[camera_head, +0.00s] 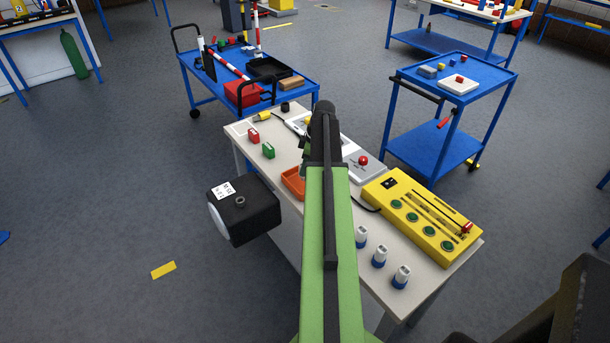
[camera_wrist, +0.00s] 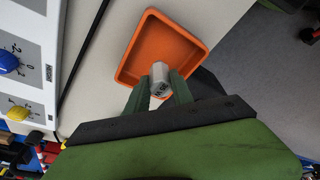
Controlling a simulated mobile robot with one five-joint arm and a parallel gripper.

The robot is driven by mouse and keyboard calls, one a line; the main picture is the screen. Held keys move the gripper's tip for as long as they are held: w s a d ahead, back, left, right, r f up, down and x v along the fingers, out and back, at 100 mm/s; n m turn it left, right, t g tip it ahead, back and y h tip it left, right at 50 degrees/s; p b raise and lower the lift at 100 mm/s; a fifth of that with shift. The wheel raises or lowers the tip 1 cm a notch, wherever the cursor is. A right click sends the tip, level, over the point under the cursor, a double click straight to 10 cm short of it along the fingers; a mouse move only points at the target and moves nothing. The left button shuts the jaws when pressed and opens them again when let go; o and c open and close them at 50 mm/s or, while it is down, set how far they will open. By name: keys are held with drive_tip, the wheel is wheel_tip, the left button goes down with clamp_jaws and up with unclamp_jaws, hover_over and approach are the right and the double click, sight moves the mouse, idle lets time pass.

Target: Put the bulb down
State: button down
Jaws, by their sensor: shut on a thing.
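My gripper (camera_wrist: 159,88) is shut on a small pale grey cylinder, the bulb (camera_wrist: 159,72), which has dark marks on its near end. In the wrist view the bulb shows over the orange tray (camera_wrist: 153,22), near the tray's lower side. The floor of the tray that shows is empty. I cannot tell whether the bulb touches the tray or hangs above it. In the head view my arm hides the gripper, the bulb and part of the orange tray (camera_head: 292,183) on the pale workbench (camera_head: 334,262).
A yellow panel (camera_head: 420,215) with green buttons stands right of my arm. Several white pieces with blue bases (camera_head: 379,256) stand in front of it. A black box (camera_head: 243,208) juts out beside the bench's left edge.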

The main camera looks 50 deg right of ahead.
drive_tip(key=shift+s+b+x, duration=0.2)
drive_tip(key=shift+b+x, duration=0.2)
drive_tip(key=shift+x, duration=0.65)
drive_tip(key=shift+d+r, duration=0.15)
drive_tip(key=c, duration=1.1)
unclamp_jaws()
drive_tip(key=p+v, duration=1.2)
drive_tip(key=shift+s, duration=0.1)
